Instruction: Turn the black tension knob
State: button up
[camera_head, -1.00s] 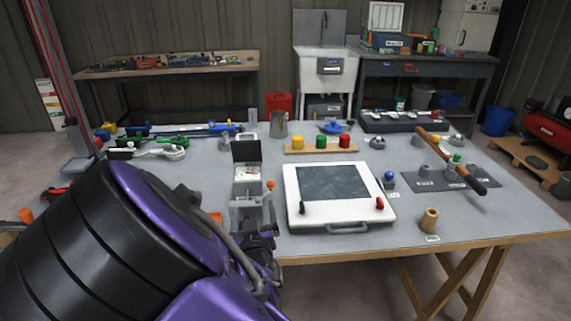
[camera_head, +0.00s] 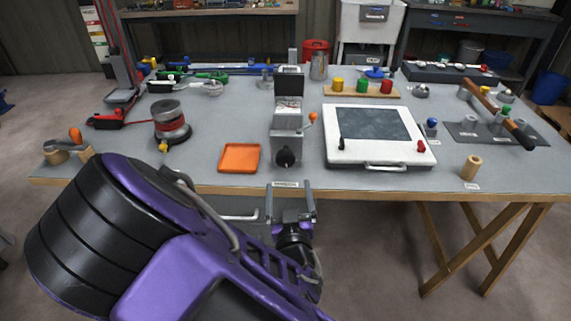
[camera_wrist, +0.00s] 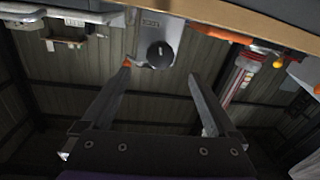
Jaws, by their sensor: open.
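The black tension knob (camera_head: 286,157) is on the front face of a grey upright device (camera_head: 289,119) at the table's front edge. The device has an orange-tipped lever (camera_head: 312,118) on its right side. The knob shows unobstructed in the wrist view (camera_wrist: 160,54), with a pale pointer mark on its face. My gripper (camera_head: 289,188) is open and empty, below the knob in the head view and in front of the table edge. In the wrist view my gripper (camera_wrist: 158,75) has its fingers spread wide on either side of the knob in the picture; neither appears to touch it.
An orange tray (camera_head: 239,158) lies left of the device. A wooden cylinder (camera_head: 470,167) is near the right front edge.

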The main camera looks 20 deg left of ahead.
aim_at(286, 162)
jog(key=x, duration=1.1)
jog(key=shift+w+a, duration=0.15)
jog(key=shift+w, duration=0.15)
jog(key=shift+c, duration=0.3)
jog(key=c, duration=1.3)
